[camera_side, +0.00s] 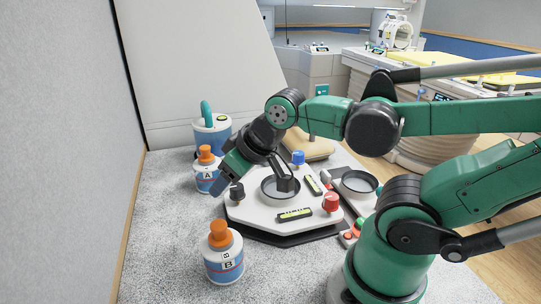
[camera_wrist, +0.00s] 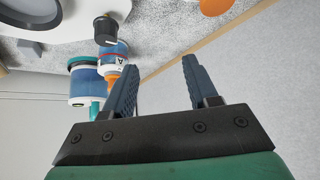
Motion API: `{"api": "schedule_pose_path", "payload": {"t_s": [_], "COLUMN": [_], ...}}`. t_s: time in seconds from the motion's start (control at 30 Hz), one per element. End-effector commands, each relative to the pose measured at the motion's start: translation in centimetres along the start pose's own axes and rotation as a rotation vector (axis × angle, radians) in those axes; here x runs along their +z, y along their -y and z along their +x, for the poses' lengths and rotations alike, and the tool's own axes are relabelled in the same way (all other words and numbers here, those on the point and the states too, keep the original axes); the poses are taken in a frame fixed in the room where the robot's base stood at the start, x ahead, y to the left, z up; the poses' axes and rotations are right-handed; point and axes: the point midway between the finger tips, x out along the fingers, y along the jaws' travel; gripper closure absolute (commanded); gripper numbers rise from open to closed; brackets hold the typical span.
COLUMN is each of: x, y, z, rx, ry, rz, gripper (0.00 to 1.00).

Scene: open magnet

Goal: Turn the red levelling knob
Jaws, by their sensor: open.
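The red levelling knob (camera_side: 331,202) stands at the front right corner of a white levelling plate (camera_side: 262,212) in the side view. The plate also carries a blue knob (camera_side: 298,158) at the back and a black knob (camera_side: 237,193) at the left. My gripper (camera_side: 221,186) is at the plate's left side, close to the black knob and well away from the red one. In the wrist view my gripper (camera_wrist: 160,64) is open, with nothing between its fingers. The black knob (camera_wrist: 106,30) shows there beyond the left finger; the red knob does not show.
Bottle A (camera_side: 207,176) and a blue-white tub (camera_side: 211,132) stand behind my gripper. Bottle B (camera_side: 223,258), with an orange cap, stands at the front. A dish device (camera_side: 359,183) lies right of the plate. The grey tabletop (camera_side: 165,240) is clear at front left.

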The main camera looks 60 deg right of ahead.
Motion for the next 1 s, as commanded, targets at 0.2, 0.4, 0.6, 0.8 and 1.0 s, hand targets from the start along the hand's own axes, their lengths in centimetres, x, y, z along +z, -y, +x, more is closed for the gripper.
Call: {"api": "schedule_pose_path", "payload": {"t_s": [0.2, 0.4, 0.6, 0.8, 1.0], "x": [0.4, 4.3, 9.7, 12.4, 13.2], "y": [-1.2, -7.7, -12.3, -13.3, -13.3], "z": [0.0, -1.1, -4.1, -6.0, -5.4], "rx": [0.025, 0.093, -0.039, -0.178, -0.198], "ry": [0.031, 0.282, 0.535, 0.61, 0.615], "rz": [-0.027, -0.214, -0.401, -0.489, -0.506], "gripper": [0.3, 0.3, 0.3, 0.3, 0.3]}}
